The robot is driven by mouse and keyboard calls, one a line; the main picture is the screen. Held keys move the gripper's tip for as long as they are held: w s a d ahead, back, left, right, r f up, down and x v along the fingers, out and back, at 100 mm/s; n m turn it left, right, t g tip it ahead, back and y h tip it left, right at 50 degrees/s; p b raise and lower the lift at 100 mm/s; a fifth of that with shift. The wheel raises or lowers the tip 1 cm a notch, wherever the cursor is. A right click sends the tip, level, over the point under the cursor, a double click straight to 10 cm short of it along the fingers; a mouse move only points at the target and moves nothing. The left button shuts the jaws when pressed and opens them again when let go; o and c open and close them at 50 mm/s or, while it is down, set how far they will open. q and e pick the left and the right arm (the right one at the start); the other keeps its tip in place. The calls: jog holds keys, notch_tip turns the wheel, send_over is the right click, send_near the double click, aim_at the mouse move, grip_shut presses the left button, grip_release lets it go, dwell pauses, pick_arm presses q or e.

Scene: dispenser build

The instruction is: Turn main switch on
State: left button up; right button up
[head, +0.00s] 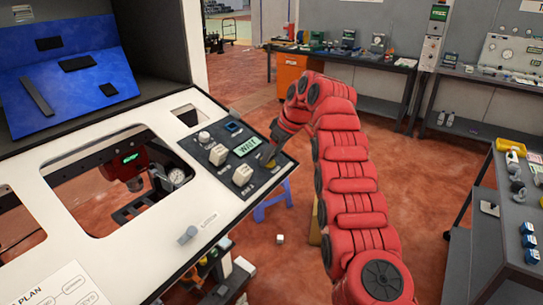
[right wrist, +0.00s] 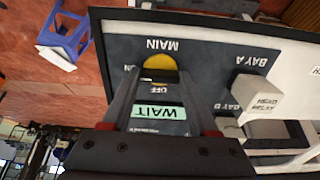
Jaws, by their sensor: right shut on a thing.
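The main switch, a dark handle on a round yellow base (right wrist: 160,64), sits on the dark control panel (right wrist: 205,70) beside the label MAIN. In the right wrist view the panel appears upside down. My right gripper (right wrist: 157,77) is shut on the handle, which lies crosswise over the yellow base beside the label OFF. In the head view my right gripper (head: 269,156) reaches down to the panel's right end and mostly hides the switch. A green display (head: 247,146) reads WAIT. My left gripper is not in view.
The white console top (head: 85,157) has a large opening. A blue stool (head: 273,200) stands on the floor behind. Workbenches line the right side.

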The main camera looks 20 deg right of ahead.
jog(key=o, duration=1.4)
jog(key=b+v, duration=0.1)
jog(key=v, duration=0.1)
jog(key=shift+s+d+r, duration=0.1)
jog(key=shift+d+r, duration=0.05)
jog(key=shift+r, duration=0.15)
jog(key=p+v, duration=0.7)
jog(key=v, duration=0.7)
jog(key=shift+s+r+p, duration=0.25)
jog(key=shift+r+p, duration=0.1)
jog(key=shift+p, duration=0.05)
jog(key=shift+w, duration=0.1)
